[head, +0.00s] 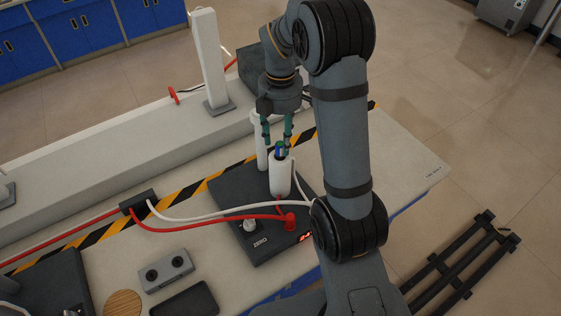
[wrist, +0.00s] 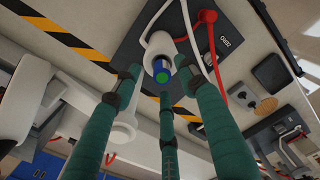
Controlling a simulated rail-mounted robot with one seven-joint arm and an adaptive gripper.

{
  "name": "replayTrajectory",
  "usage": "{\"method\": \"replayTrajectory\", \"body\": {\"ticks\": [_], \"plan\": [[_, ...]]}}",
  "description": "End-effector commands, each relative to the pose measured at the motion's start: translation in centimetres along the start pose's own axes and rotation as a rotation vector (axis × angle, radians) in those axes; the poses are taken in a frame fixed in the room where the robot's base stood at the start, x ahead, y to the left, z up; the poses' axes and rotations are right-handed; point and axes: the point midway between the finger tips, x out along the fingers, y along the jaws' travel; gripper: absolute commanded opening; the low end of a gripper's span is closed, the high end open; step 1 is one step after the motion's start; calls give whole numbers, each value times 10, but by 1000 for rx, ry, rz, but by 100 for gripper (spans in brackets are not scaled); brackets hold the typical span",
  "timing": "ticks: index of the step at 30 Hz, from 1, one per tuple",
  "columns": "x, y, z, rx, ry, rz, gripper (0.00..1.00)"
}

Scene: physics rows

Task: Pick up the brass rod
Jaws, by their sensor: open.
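No brass-coloured rod is clear in either view. A white upright cylinder (head: 280,177) stands on a dark device marked ZERO (head: 255,220). A blue and green piece (head: 281,151) sticks out of its top. In the wrist view the white cylinder (wrist: 153,44) is seen from above, with the blue and green piece (wrist: 162,74) at its mouth. I cannot tell whether this piece is the rod. My gripper (head: 277,146) is open, pointing down just above the cylinder. In the wrist view its green fingers (wrist: 160,82) surround the piece, with gaps showing.
A white post (head: 260,142) stands close behind the cylinder. Red (head: 255,216) and white cables run over the device to a black box (head: 138,201). A grey two-hole block (head: 166,271) and a wooden disc (head: 123,304) lie at the front left. A taller white column (head: 209,60) stands behind.

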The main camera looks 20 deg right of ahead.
Motion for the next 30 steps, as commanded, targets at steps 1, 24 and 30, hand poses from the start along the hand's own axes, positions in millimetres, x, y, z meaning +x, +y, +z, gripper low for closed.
{"method": "replayTrajectory", "body": {"ticks": [1, 24, 30], "plan": [[7, -3, 0, -1, 0, -7, 42], [36, -2, 0, -1, 0, 0, 25], [36, -2, 0, -1, 0, 0, 13]]}}
